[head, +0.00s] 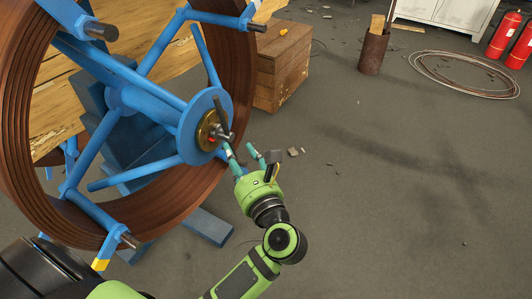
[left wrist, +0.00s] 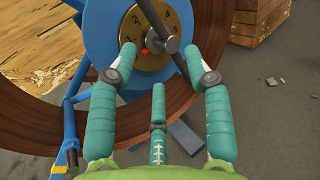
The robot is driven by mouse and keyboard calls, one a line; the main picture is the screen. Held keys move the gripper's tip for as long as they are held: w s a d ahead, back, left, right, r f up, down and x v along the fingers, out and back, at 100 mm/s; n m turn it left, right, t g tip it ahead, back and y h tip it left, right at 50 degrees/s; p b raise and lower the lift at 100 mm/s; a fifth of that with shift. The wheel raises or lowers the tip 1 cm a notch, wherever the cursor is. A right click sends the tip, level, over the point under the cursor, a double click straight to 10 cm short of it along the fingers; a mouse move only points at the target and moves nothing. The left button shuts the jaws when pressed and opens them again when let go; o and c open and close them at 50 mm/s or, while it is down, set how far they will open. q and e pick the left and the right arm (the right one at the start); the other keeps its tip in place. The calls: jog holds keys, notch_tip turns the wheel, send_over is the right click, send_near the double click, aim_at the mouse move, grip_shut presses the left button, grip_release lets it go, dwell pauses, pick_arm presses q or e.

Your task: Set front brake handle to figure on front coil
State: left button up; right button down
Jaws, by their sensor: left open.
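The front coil (head: 240,75) is brown and wound on a blue spoked reel (head: 150,110) at the left of the head view. A brass dial (head: 206,130) sits on its hub; in the left wrist view the dial (left wrist: 142,30) shows several figures, partly hidden by the handle. The front brake handle (head: 221,117) is a dark bar slanting across the dial, with a grey round nut (left wrist: 165,46). A red mark (left wrist: 146,51) shows beside the nut. My left gripper (head: 240,151) is open, its fingers pointing at the hub on either side of the handle's lower part. I cannot tell whether they touch it. No figure is readable on the coil.
A wooden crate (head: 283,65) stands behind the reel. A rusty bin (head: 373,52), a wire loop (head: 463,75) and red extinguishers (head: 503,36) are farther right. Small rubble (head: 294,152) lies near the gripper. The floor at right is mostly clear.

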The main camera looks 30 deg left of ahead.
aim_at(225, 134)
pick_arm(q)
jog(key=shift+n, duration=0.3)
jog(key=x, duration=0.7)
jog(key=shift+f, duration=0.1)
jog(key=shift+s, duration=0.1)
jog(key=shift+c, duration=0.4)
grip_shut()
